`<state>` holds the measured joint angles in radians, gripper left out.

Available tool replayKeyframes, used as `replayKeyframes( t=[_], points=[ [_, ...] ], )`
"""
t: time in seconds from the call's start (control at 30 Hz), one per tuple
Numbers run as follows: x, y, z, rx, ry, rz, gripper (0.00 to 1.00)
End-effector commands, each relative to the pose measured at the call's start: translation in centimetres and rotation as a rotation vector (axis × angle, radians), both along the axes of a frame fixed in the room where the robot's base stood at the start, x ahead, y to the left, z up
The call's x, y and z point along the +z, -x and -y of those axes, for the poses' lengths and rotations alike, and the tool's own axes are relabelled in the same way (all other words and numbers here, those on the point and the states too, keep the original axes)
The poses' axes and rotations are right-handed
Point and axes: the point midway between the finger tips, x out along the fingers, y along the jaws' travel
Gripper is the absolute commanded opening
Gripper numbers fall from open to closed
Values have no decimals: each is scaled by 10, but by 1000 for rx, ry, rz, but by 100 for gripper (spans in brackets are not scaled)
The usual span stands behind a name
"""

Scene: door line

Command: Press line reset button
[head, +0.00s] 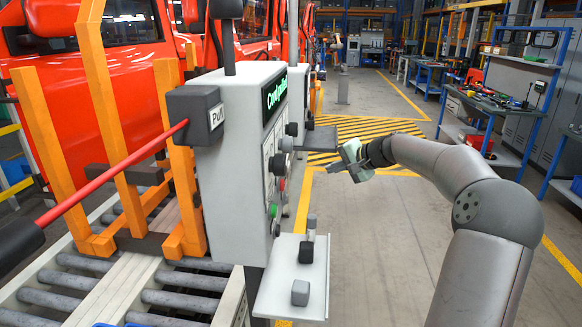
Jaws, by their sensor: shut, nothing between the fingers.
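A grey control box (238,165) stands at the left of centre. Its lit green display (275,92) seems to read "Cord pulled". Its right-hand face carries black knobs (287,144), a red control (282,185) and a green button (273,211), seen at a steep angle. Labels there are too small to read, so I cannot tell which control is the line reset button. My gripper (336,168) is shut and empty, right of the box and apart from it, with its fingers toward the box.
A box marked "Pull" (196,115) with a red cord (115,170) is on the control box's left side. Open floor (375,235) lies beyond.

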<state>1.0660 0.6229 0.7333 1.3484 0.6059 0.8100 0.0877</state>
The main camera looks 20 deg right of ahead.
Motion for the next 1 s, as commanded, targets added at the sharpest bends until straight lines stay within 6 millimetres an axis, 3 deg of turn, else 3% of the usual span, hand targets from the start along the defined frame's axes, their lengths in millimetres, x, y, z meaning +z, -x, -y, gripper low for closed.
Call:
replayKeyframes(
  t=[0.6, 1.0],
  points=[
    [0, -34, -66, 3, 1, -1, 0],
    [0, -40, -78, 1, 2, 0, 0]
  ],
)
